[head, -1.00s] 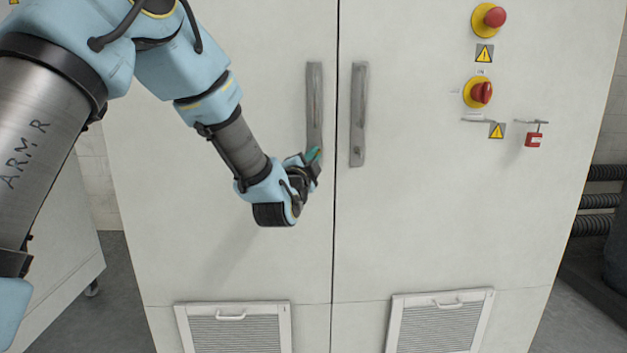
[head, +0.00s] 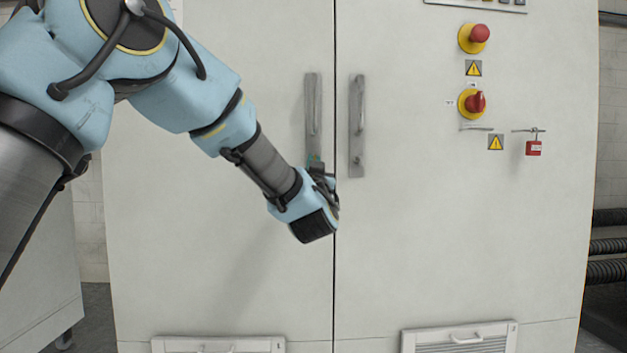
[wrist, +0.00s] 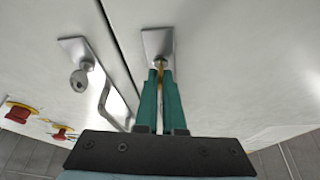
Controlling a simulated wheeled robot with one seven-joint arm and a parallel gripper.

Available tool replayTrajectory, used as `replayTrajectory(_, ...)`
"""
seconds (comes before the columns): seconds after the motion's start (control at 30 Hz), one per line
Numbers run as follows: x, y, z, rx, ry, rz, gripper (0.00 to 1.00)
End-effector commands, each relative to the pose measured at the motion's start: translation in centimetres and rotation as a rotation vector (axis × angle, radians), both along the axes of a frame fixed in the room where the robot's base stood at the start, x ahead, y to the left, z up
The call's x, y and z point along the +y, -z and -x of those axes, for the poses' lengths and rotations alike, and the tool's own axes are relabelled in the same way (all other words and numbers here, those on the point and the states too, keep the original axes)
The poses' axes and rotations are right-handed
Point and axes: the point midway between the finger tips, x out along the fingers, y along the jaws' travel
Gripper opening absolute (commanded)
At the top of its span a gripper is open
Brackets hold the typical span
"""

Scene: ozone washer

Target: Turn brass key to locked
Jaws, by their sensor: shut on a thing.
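The brass key (wrist: 161,82) shows in the wrist view as a thin golden strip between my two teal fingers. Its far end meets the round lock on a metal handle plate (wrist: 157,40). My gripper (wrist: 160,75) is shut on the key. Most of the key is hidden by the fingers, and its turn angle is hard to read. In the head view my gripper (head: 316,165) is at the lower end of the left door's handle (head: 313,110); the key is hidden there.
The right door's handle (head: 357,125) stands close beside, across the door gap. A second round lock (wrist: 79,81) shows on its plate. Red knobs on yellow discs (head: 472,103) and a red padlock (head: 533,148) are further right. Vent grilles (head: 458,340) are low on the doors.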

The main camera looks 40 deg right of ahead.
Motion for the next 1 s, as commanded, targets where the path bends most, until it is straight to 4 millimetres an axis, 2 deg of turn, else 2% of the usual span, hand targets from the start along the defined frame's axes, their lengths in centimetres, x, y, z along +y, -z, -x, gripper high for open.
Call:
replayTrajectory(0.03,-0.05,0.48,0.06,0.021,0.001,0.026,0.0)
replayTrajectory(0.4,-0.1,0.21,0.05,0.116,0.0,0.139,0.0)
replayTrajectory(0.93,-0.1,0.06,0.03,0.13,0.0,0.156,0.0)
replayTrajectory(1.0,-0.1,0.06,0.03,0.13,0.0,0.156,0.12)
